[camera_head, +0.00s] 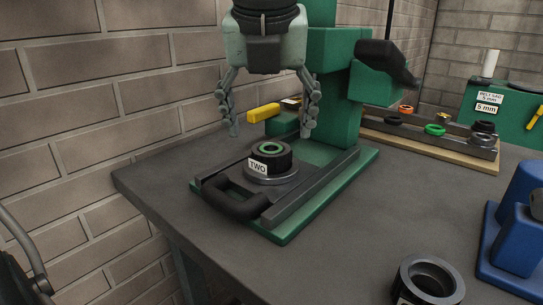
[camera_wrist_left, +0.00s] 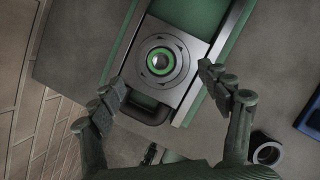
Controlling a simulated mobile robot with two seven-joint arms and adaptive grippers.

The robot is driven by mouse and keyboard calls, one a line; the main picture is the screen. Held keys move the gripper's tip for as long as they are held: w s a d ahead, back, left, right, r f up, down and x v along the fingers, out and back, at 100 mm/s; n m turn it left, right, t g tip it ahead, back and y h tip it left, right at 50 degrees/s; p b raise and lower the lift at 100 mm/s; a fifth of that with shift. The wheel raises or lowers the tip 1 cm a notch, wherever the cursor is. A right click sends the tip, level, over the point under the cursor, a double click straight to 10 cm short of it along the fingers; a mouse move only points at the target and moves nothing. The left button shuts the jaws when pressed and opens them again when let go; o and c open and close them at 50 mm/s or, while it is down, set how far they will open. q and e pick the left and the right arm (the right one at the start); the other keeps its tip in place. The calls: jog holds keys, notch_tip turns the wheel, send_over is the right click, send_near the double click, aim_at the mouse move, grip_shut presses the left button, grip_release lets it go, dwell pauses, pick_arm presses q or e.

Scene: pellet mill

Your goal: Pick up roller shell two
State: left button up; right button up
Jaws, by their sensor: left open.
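Roller shell two (camera_head: 279,162) is a dark ring with a white "TWO" label and a green ring in its bore. It stands upright on a round grey base in the green press (camera_head: 335,95). In the left wrist view the shell (camera_wrist_left: 148,70) shows from above, with the green ring at its centre. My left gripper (camera_head: 270,130) points down over the shell, open and empty, its fingers apart and clear of it. In the left wrist view the gripper's fingertips (camera_wrist_left: 160,82) lie to either side of the shell. My right gripper is not in view.
A black handle (camera_head: 232,203) sits at the front of the press's slide. Another dark ring (camera_head: 430,276) stands at the bench's front right, near a blue fixture (camera_head: 513,235). A wooden board (camera_head: 430,138) with small rings lies behind. A brick wall is at left.

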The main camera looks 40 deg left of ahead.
aim_at(271, 142)
pick_arm(q)
jog(key=x, duration=0.4)
jog(key=shift+w+f, duration=0.15)
jog(key=shift+w, duration=0.05)
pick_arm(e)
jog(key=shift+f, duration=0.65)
pick_arm(q)
jog(key=shift+c, duration=0.4)
jog(key=c, duration=1.6)
jog(key=shift+c, duration=0.2)
jog(key=shift+w+r, duration=0.1)
jog(key=shift+r, duration=0.8)
notch_tip(271, 142, up, 3)
jog(key=shift+f, duration=0.2)
jog(key=s+a+r, duration=0.6)
jog(key=s, duration=0.3)
jog(key=shift+s+a+r+b, duration=0.35)
jog(key=shift+s+r+b, duration=0.05)
jog(key=shift+b, duration=0.05)
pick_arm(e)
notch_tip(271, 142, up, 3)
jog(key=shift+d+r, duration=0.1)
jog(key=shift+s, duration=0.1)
